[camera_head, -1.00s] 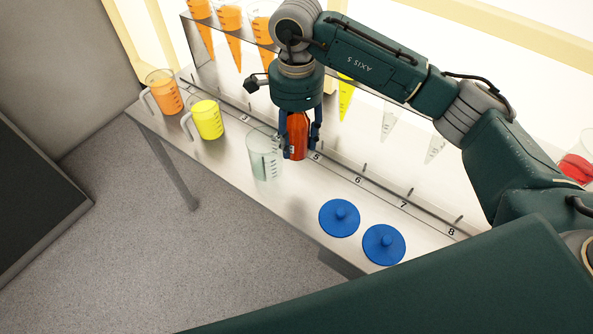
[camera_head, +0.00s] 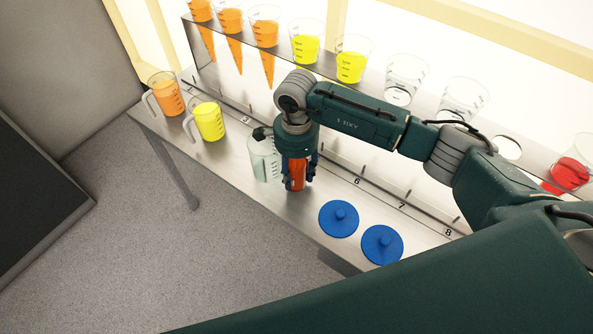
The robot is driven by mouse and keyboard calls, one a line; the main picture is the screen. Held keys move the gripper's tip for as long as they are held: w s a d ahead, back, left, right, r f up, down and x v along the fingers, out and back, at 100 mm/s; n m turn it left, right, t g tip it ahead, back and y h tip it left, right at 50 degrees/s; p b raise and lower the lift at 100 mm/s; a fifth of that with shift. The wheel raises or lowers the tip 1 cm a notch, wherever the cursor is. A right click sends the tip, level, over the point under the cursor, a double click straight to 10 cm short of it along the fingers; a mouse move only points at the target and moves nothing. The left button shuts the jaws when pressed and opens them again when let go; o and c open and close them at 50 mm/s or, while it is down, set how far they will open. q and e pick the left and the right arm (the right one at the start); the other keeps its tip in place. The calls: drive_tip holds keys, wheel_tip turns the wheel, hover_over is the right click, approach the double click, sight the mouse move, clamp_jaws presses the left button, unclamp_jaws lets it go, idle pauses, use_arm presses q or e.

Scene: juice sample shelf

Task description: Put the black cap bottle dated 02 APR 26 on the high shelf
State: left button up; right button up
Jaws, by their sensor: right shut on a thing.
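My right gripper (camera_head: 300,182) points down over the lower steel bench and is shut on an orange-red bottle (camera_head: 297,172). The high shelf (camera_head: 385,82) runs along the back above the bench and holds several cups and cones. My left gripper is not in view.
Yellow (camera_head: 206,119) and orange (camera_head: 165,95) jugs stand farther left. Two blue lids (camera_head: 339,218) lie right of the bottle. A red-filled cup (camera_head: 570,173) sits at the shelf's right. An empty round hole (camera_head: 507,147) shows in the shelf.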

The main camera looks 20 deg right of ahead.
drive_tip(key=shift+f, duration=0.15)
drive_tip(key=o, duration=1.4)
drive_tip(key=shift+r, duration=0.25)
